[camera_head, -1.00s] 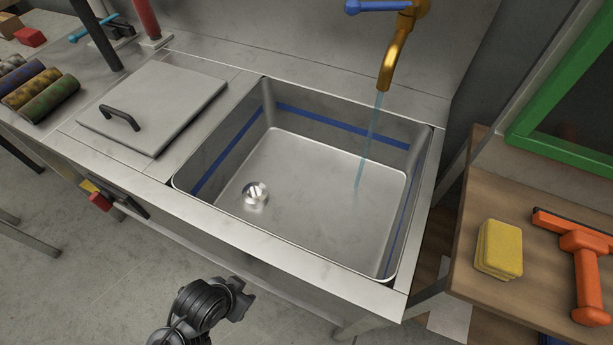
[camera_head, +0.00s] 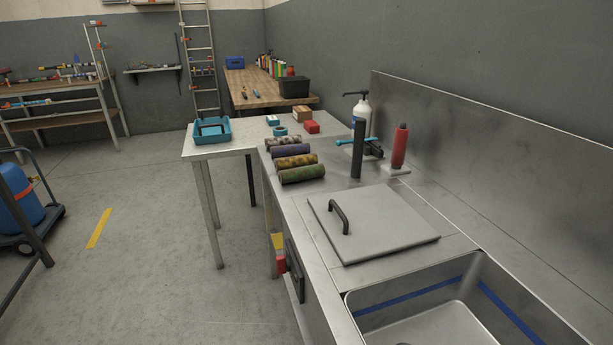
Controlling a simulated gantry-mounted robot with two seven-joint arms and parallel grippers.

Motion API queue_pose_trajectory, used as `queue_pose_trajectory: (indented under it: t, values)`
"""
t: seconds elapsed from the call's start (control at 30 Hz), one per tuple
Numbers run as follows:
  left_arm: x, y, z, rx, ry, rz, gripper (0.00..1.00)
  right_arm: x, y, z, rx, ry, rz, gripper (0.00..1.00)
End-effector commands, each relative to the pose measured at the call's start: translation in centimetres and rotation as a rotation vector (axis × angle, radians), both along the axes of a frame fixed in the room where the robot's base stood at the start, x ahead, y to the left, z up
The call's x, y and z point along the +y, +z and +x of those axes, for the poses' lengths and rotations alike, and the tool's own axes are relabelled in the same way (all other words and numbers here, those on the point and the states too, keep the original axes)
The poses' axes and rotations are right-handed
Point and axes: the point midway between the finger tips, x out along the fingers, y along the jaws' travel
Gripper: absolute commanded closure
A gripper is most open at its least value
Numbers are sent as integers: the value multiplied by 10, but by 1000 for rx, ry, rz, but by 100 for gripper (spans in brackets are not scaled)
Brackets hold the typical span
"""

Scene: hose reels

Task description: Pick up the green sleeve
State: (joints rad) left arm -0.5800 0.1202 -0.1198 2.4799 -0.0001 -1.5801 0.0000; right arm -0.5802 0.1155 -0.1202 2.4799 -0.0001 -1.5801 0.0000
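The green sleeve (camera_head: 302,174) is a mottled dark green roll lying on its side on the steel counter. It is the nearest roll in a row of several. A yellow-brown roll (camera_head: 295,160) lies just behind it, with a purple roll (camera_head: 291,150) and a grey-brown roll (camera_head: 283,141) further back. Neither of my grippers shows in the view, and nothing is gripping the green sleeve.
A steel lid (camera_head: 375,226) with a black handle lies nearer, beside the sink (camera_head: 400,310). A black post (camera_head: 357,150), a red cylinder (camera_head: 399,147) and a white pump bottle (camera_head: 361,112) stand right of the rolls. A blue tray (camera_head: 211,131) sits on the table behind.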

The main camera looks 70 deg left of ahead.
Motion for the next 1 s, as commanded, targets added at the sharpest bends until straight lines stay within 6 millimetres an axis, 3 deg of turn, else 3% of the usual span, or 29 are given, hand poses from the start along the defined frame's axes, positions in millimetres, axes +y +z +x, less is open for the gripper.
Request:
queue_pose_trajectory:
  t: [0.4, 0.67, 1.0]
  values:
    - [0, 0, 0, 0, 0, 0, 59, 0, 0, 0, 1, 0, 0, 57]
    - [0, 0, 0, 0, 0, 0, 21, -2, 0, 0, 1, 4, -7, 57]
    - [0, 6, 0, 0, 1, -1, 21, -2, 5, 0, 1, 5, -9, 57]
